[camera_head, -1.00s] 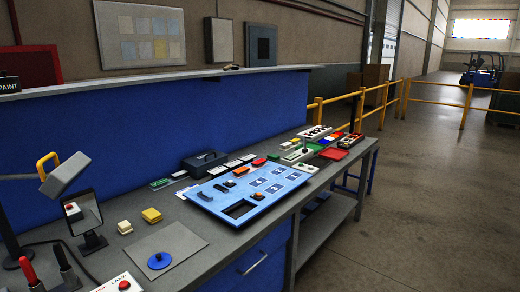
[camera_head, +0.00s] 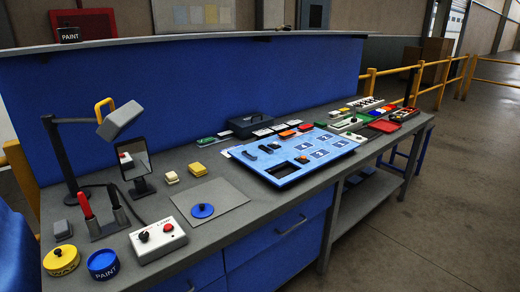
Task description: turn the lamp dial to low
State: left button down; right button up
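A white lamp control box (camera_head: 158,241) sits near the front edge of the grey bench at the lower left. It carries a black knob (camera_head: 143,236) on its left and a red button (camera_head: 168,228) on its right. Which mark the knob points to is too small to tell. A desk lamp with a grey head (camera_head: 121,120) and yellow handle stands behind it on a dark arm; I cannot tell whether it is lit. Neither of my grippers is in view.
A blue paint tin (camera_head: 103,265), a yellow tin (camera_head: 61,260) and a red-handled tool holder (camera_head: 103,221) stand left of the box. A mirror (camera_head: 132,160) is behind. A grey mat (camera_head: 225,192) with a blue disc (camera_head: 203,210) lies to the right. A blue panel (camera_head: 330,142) is farther right.

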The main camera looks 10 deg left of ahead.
aim_at(143, 236)
jog(key=j+u, duration=0.15)
jog(key=u, duration=1)
jog(key=k+j, duration=0.05)
